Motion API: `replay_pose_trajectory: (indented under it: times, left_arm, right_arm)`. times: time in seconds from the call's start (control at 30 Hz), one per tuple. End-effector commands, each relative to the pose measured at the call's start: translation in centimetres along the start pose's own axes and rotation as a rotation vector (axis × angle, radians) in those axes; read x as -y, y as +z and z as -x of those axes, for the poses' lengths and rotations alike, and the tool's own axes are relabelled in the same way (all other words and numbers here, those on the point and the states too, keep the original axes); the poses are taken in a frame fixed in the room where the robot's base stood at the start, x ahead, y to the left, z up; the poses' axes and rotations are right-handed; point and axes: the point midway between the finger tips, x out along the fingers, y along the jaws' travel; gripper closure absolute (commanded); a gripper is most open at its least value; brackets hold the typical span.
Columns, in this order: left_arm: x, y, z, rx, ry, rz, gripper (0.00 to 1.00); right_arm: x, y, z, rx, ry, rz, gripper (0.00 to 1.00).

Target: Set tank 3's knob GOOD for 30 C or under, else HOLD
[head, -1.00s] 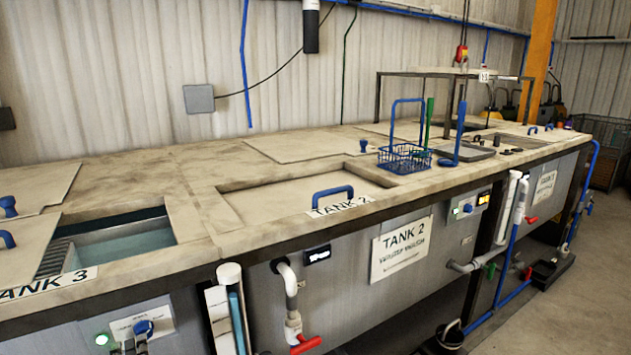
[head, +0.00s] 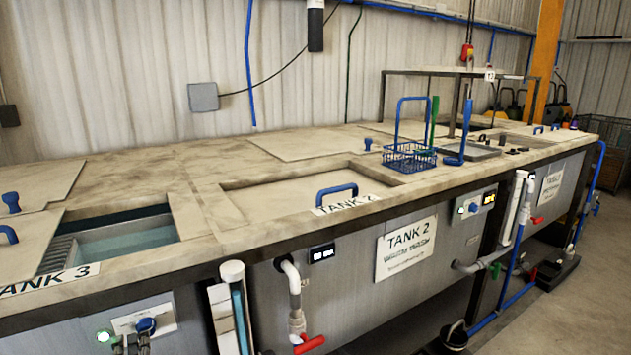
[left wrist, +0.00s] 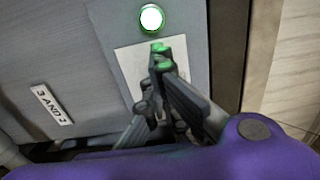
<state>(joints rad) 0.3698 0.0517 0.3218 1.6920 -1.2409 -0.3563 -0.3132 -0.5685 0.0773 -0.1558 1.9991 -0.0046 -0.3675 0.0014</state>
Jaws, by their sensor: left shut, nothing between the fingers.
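Tank 3's blue knob (head: 146,326) sits on a pale label plate (head: 126,319) on the tank's front, at the lower left of the head view. A lit green lamp (head: 103,336) is left of it. My left gripper (head: 131,343) is at the bottom edge, just below the knob. In the left wrist view my left gripper (left wrist: 161,62) is shut and empty, its fingers in front of the plate (left wrist: 132,68), below the lamp (left wrist: 151,17). The fingers hide the knob there, so its setting and any contact cannot be told. No tank 3 temperature reading is visible.
Tank 3's opening (head: 125,238) is partly uncovered, with liquid inside. A white pipe with a red-handled valve (head: 308,343) and a clear vertical tube (head: 236,300) stand right of the knob. Tank 2's small dark display (head: 322,253) is unreadable. A blue basket (head: 408,158) stands on the top.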

Motion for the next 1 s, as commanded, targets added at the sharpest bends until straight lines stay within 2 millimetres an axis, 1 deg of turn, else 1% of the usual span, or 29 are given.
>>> replay_pose_trajectory:
  times: [0.03,0.37,0.67,0.77,1.0]
  left_arm:
    - [0.2,-0.6,-0.1,-0.010,-0.003,0.003,1.00]
    - [0.0,-0.5,0.0,-0.010,0.000,0.003,1.00]
    - [0.1,0.4,0.0,-0.006,0.002,0.001,1.00]
    - [0.0,0.6,0.6,-0.004,0.003,0.001,1.00]
    - [0.0,0.7,3.5,-0.002,0.003,0.001,1.00]
  right_arm:
    - [0.0,-0.1,0.0,-0.001,0.000,0.000,1.00]
    - [0.0,-0.2,0.0,-0.004,0.000,-0.001,1.00]
    - [0.0,-0.4,0.0,-0.006,0.001,-0.001,1.00]
    - [0.0,-0.3,0.0,-0.005,0.001,-0.001,1.00]
    - [0.0,-0.1,-0.1,-0.001,0.000,-0.001,1.00]
